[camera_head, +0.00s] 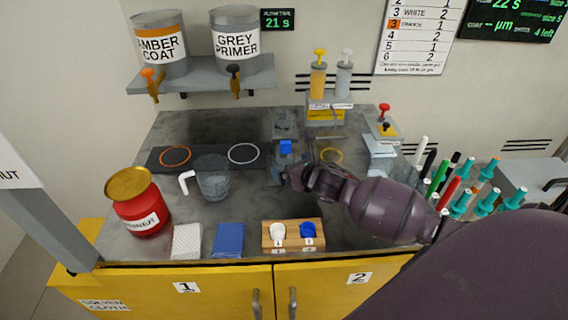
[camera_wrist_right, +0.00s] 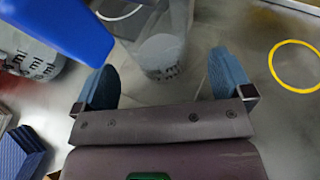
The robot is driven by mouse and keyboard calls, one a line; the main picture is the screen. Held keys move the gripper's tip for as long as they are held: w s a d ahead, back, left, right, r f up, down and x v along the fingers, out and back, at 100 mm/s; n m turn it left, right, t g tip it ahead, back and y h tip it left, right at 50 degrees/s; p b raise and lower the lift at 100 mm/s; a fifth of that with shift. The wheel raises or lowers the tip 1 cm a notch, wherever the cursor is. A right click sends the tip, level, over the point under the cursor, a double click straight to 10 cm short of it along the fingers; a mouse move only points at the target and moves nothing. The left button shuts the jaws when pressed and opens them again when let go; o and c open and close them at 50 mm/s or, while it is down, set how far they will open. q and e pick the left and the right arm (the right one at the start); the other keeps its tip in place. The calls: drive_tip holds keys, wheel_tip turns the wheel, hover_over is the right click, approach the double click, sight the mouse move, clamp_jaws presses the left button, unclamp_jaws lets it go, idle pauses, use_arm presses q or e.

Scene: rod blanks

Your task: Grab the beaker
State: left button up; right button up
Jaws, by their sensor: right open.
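A clear beaker (camera_head: 212,180) with a white handle stands on the grey bench, left of middle. In the right wrist view a clear vessel with ml marks (camera_wrist_right: 28,52) shows at the left edge. A second clear vessel (camera_wrist_right: 162,52), also with small marks, lies ahead of and between my right fingers. A blue handle-like part (camera_head: 286,147) is just beyond my right gripper (camera_head: 284,176); it looms large at upper left in the wrist view (camera_wrist_right: 62,28). My right gripper (camera_wrist_right: 165,85) is open, with no clear contact on anything. My left gripper is out of view.
A red can (camera_head: 139,212) stands at the left. White (camera_head: 187,241) and blue (camera_head: 229,239) pads and a wooden block (camera_head: 273,248) line the front. A yellow ring (camera_wrist_right: 297,66) is at right. Pens (camera_head: 450,192) crowd the far right.

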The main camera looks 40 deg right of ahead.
drive_tip(key=shift+x, duration=1.2)
drive_tip(key=shift+w+f, duration=0.15)
drive_tip(key=shift+w, duration=0.1)
drive_tip(key=c, duration=1)
drive_tip(key=shift+c, duration=0.2)
